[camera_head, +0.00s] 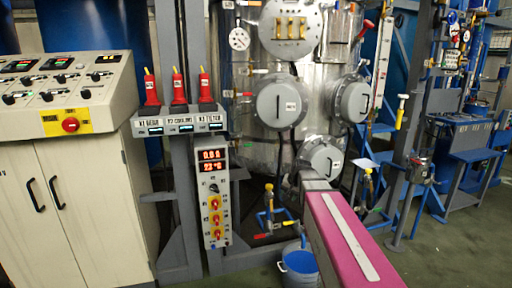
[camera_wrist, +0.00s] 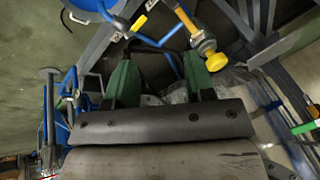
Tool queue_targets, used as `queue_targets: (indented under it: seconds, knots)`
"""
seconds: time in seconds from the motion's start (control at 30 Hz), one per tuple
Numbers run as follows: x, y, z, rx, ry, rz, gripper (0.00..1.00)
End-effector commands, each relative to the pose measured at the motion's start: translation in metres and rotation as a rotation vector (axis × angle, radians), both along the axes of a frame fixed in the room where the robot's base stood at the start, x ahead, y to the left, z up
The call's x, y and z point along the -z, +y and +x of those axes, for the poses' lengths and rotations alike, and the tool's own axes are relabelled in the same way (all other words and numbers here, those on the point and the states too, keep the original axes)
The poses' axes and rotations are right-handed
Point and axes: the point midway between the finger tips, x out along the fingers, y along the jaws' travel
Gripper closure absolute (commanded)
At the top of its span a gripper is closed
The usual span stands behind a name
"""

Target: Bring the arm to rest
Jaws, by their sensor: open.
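My gripper (camera_wrist: 160,78) shows in the wrist view with its two green-padded fingers well apart and nothing between them. In the head view my magenta arm (camera_head: 352,240) reaches forward from the lower right toward the steel vessel (camera_head: 255,150). My gripper itself cannot be made out there, at the arm's far end. A yellow valve knob (camera_wrist: 206,47) on a pipe lies just beyond the right finger in the wrist view. I cannot tell how far off it is.
A blue bucket (camera_head: 299,262) stands on the floor left of my arm. A control cabinet (camera_head: 75,190) is at the left, beside a switch panel (camera_head: 214,205). Blue frames and a low blue table (camera_head: 475,153) stand at the right. Green floor (camera_head: 440,255) is clear at the lower right.

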Motion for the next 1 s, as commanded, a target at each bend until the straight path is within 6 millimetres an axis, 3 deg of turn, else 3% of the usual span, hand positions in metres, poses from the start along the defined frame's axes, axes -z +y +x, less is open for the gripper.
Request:
queue_targets:
  seconds: [0.03,0.2,0.4,0.5,0.67,1.0]
  knots:
    - [0.021,-0.004,-0.027,-0.023,0.033,-0.03,0.51]
    - [0.074,-0.018,-0.093,-0.111,0.134,-0.126,0.51]
    - [0.12,-0.033,-0.164,-0.211,0.245,-0.216,0.51]
    - [0.132,-0.038,-0.188,-0.247,0.282,-0.245,0.51]
    - [0.142,-0.042,-0.205,-0.276,0.312,-0.268,0.51]
    - [0.142,-0.042,-0.206,-0.278,0.314,-0.269,0.51]
